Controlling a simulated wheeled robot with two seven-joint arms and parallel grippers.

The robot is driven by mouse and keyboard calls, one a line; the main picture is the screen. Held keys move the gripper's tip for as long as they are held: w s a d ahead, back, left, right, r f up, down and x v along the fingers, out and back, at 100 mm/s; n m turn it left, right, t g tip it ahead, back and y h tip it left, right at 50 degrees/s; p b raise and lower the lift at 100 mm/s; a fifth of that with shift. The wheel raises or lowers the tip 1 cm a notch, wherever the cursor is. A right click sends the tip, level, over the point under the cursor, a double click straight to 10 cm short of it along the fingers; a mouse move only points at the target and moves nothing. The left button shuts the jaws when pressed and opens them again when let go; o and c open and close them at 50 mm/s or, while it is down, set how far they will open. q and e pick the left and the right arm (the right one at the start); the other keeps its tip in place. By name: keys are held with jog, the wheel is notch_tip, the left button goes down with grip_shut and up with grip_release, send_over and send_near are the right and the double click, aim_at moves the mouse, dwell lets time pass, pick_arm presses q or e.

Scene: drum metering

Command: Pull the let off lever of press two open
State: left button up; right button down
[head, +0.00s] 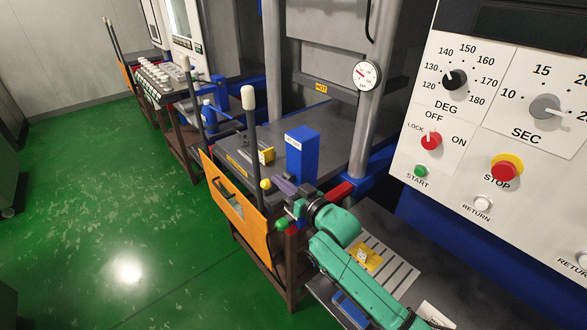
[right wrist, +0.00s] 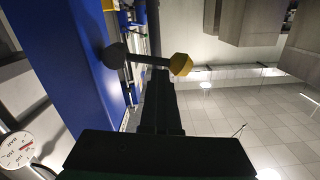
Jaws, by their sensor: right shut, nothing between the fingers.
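A blue box (head: 301,155) with a small label stands at the front of the nearer press. A short lever with a yellow ball (head: 265,184) is beside it. In the right wrist view the lever's dark rod (right wrist: 146,60) runs from a dark round hub (right wrist: 115,55) to the yellow ball (right wrist: 181,64), beside the blue box (right wrist: 75,60). My right gripper (head: 279,186) is shut and empty, its tips close to the lever. In the right wrist view its dark fingers (right wrist: 161,85) end at the rod; I cannot tell if they touch. My left gripper is not in view.
A tall white-topped lever (head: 249,100) and an orange panel (head: 236,197) stand at the press front. A control panel (head: 455,120) with dials and buttons fills the right. Green floor is free at left.

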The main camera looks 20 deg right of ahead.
jog(key=shift+s+a+f+n+b, duration=0.2)
jog(key=shift+f+n, duration=0.25)
jog(key=shift+n, duration=0.35)
jog(key=shift+w+a+f+n+b, duration=0.1)
jog(key=shift+f+n+b, duration=0.25)
jog(key=shift+n, duration=0.45)
jog(key=shift+f, duration=0.1)
jog(key=shift+s, duration=0.1)
